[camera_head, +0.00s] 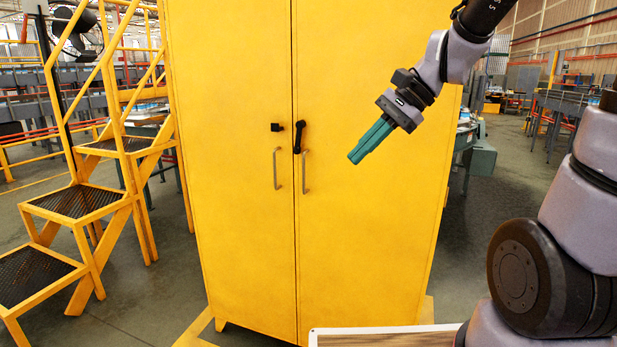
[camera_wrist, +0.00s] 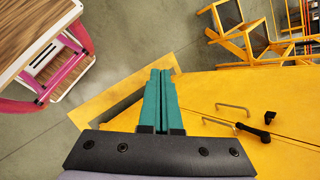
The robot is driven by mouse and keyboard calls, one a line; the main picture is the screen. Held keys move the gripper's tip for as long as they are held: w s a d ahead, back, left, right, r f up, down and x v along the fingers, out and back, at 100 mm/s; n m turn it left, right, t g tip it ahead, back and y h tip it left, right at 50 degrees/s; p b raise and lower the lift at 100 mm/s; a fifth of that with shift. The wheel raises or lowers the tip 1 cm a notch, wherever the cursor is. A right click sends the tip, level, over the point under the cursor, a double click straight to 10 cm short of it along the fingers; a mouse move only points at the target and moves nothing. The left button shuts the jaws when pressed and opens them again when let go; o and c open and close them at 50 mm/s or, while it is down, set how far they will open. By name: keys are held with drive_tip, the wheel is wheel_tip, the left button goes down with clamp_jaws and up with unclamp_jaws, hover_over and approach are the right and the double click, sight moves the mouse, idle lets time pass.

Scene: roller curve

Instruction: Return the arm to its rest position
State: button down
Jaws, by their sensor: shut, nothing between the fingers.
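My gripper (camera_head: 356,158) has teal fingers and is shut with nothing between them. In the head view it hangs in front of the upper right door of a tall yellow cabinet (camera_head: 240,230), pointing down and to the left. In the wrist view the gripper (camera_wrist: 161,72) points past the cabinet (camera_wrist: 230,92) toward the floor. My arm reaches in from the right side of the head view.
The cabinet doors look closed, with two handles (camera_head: 304,172) and a black latch (camera_head: 299,137). Yellow steps (camera_head: 85,205) stand at left. A wood-topped table (camera_wrist: 40,30) with pink legs shows in the wrist view.

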drive_tip(key=s+d+r+n+t+h, duration=0.2)
drive_tip(key=d+r+t+h, duration=0.1)
drive_tip(key=d, duration=0.4)
drive_tip(key=s+d+r+n+t+h, duration=0.2)
drive_tip(key=d+r+n+t+h, duration=0.1)
drive_tip(key=d, duration=0.4)
drive_tip(key=shift+s+d+r+n+t, duration=0.3)
drive_tip(key=shift+d+r+t, duration=0.1)
drive_tip(key=shift+r, duration=0.45)
